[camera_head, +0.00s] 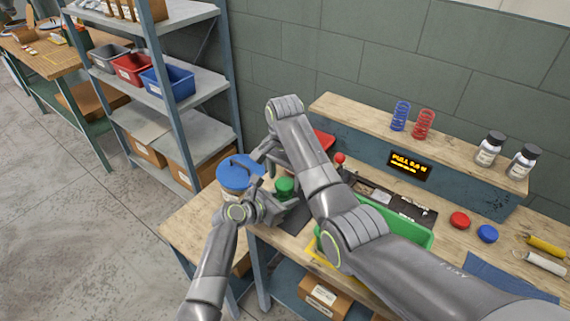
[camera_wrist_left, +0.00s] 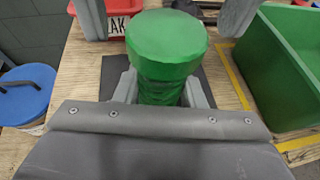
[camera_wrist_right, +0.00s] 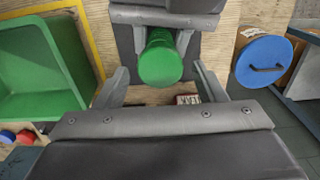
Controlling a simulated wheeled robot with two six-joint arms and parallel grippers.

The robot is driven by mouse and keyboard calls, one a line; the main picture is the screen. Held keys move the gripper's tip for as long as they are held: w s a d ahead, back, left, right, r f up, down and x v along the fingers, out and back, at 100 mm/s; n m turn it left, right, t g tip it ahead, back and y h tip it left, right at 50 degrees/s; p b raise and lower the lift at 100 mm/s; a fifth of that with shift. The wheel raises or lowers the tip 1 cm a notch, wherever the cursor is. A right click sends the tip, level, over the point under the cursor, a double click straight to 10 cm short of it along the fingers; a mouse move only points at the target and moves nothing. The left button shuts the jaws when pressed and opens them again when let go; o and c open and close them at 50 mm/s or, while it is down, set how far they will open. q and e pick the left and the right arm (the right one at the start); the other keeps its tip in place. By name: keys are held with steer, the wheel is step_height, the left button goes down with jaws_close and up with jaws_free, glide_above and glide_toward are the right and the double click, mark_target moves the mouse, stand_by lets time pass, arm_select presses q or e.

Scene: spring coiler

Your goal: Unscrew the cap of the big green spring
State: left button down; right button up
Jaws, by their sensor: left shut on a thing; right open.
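The big green spring with its green cap (camera_head: 285,185) stands upright on the workbench, beside the green bin. In the left wrist view the round cap (camera_wrist_left: 166,38) tops a ribbed green body (camera_wrist_left: 163,88). My left gripper (camera_head: 272,211) is shut on the green spring, with a finger on either side of its body. My right gripper (camera_head: 268,158) is open above the spring. In the right wrist view the green cap (camera_wrist_right: 160,62) shows below and between its spread fingers, apart from them.
A green bin (camera_head: 425,236) stands close to the right. A blue-lidded tub (camera_head: 238,172) is at the left. A red bin (camera_head: 325,140) lies behind. A blue spring (camera_head: 400,116) and a red spring (camera_head: 424,124) stand on the back ledge. Red (camera_head: 459,220) and blue (camera_head: 487,233) caps lie right.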

steer(key=shift+f, duration=1.1)
steer(key=c, duration=1)
steer(key=n, duration=0.9)
steer(key=shift+r, duration=0.1)
steer(key=n, duration=0.4)
steer(key=shift+n, duration=0.4)
steer(key=n, duration=0.4)
